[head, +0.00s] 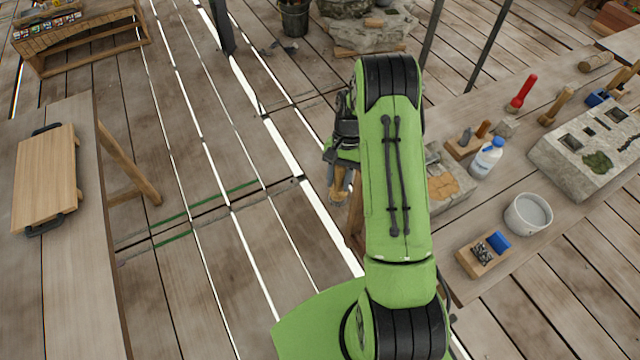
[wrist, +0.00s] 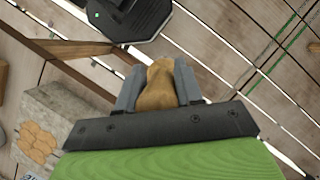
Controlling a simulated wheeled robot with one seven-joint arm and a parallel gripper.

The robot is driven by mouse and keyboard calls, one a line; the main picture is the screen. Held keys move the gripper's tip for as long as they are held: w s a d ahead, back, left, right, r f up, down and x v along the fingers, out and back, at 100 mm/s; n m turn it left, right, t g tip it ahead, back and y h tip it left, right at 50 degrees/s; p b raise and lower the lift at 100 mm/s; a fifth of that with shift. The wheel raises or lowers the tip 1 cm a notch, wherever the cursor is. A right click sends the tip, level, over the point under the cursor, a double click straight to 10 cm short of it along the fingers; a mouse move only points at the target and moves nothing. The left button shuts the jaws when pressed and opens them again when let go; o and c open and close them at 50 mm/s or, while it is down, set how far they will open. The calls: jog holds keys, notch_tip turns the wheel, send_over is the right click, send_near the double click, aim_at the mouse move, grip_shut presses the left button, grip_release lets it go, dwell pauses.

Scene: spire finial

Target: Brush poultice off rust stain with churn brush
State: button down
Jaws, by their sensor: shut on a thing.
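My gripper (head: 340,172) hangs left of my green arm in the head view, over the gap beside the right bench. In the wrist view my gripper (wrist: 158,86) is shut on a tan wooden piece, probably the handle of the churn brush (wrist: 157,74). In the head view the brush (head: 338,198) shows as a small tan end below the jaws; its bristles cannot be made out. A grey stone block with tan, cracked poultice patches (head: 444,187) lies on the bench, partly behind my arm. The poultice (wrist: 38,140) is apart from my gripper at lower left in the wrist view. No stain is distinguishable.
The right bench holds a white bottle (head: 487,158), a white bowl (head: 528,214), a small wooden block with a blue item (head: 484,254), a red-handled tool (head: 522,93) and a mossy stone (head: 590,150). A wooden board (head: 45,178) lies on the left table. The plank floor between is mostly clear.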

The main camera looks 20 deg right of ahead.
jog(key=s+d+r+m+t+p, duration=0.35)
jog(key=s+d+r+m, duration=0.3)
jog(key=d+m, duration=0.4)
jog(key=s+d+r+m+t+p, duration=0.2)
jog(key=s+d+r+m+t, duration=0.2)
jog(key=s+d+r+m, duration=0.45)
jog(key=w+d+f+m+b, duration=0.1)
jog(key=w+d+f+b, duration=0.1)
jog(key=f+b, duration=0.4)
jog(key=shift+w+d+f, duration=0.15)
jog(key=shift+w+f, duration=0.4)
jog(key=shift+f+g+b, duration=0.35)
jog(key=shift+f, duration=0.35)
jog(key=shift+w+d+p, duration=0.5)
jog(key=shift+d+p, duration=2.35)
jog(key=shift+d, duration=2.6)
jog(key=a, duration=0.8)
jog(key=shift+w+a, duration=0.25)
jog(key=shift+w, duration=0.2)
